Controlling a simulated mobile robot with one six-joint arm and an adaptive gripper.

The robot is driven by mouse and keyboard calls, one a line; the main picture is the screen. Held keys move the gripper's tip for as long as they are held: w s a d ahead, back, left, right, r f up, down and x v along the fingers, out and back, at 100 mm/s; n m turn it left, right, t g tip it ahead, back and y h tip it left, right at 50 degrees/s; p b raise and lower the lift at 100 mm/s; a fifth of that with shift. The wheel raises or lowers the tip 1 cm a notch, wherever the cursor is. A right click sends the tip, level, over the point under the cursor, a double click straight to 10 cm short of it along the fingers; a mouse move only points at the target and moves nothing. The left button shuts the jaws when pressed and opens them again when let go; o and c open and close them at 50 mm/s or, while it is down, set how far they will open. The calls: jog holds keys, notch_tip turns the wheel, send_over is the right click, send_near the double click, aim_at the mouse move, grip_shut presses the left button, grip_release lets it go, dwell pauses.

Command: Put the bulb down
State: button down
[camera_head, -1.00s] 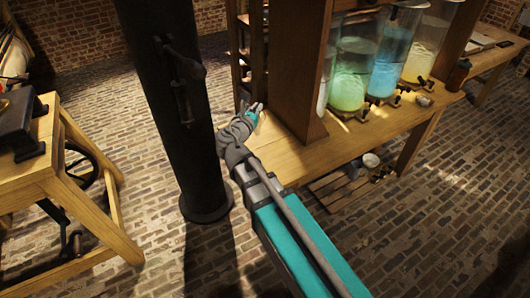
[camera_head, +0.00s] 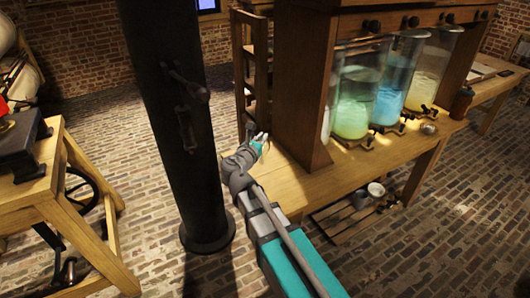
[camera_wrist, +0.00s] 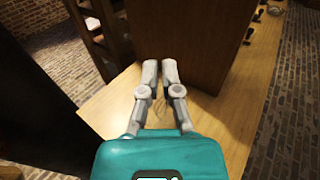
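My gripper (camera_head: 262,138) is over the left end of the wooden bench, beside the foot of its upright post. In the wrist view the two grey fingers of my gripper (camera_wrist: 160,66) lie nearly side by side with a narrow gap at the tips. Faint thin lines show between the fingers' lower parts; I cannot tell whether they belong to a clear bulb or to the bench behind. No bulb can be made out for certain in either view.
The upright post (camera_head: 301,85) stands close by my gripper. Glass jars with green (camera_head: 352,112), blue (camera_head: 389,103) and yellowish (camera_head: 423,92) liquid stand on the bench (camera_head: 318,184). A dark iron column (camera_head: 180,130) is left of my arm. Bare bench lies in front of the post.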

jog(key=w+f+b, duration=0.7)
jog(key=w, duration=0.3)
jog(key=shift+d+f, duration=0.3)
jog(key=shift+d, duration=0.15)
jog(key=shift+f, duration=0.1)
jog(key=shift+w+f+b, duration=0.2)
jog(key=shift+f+b, duration=0.75)
jog(key=shift+b, duration=0.05)
jog(key=shift+w+f+b, duration=0.15)
jog(key=shift+f+b, duration=0.8)
jog(key=shift+b, duration=0.05)
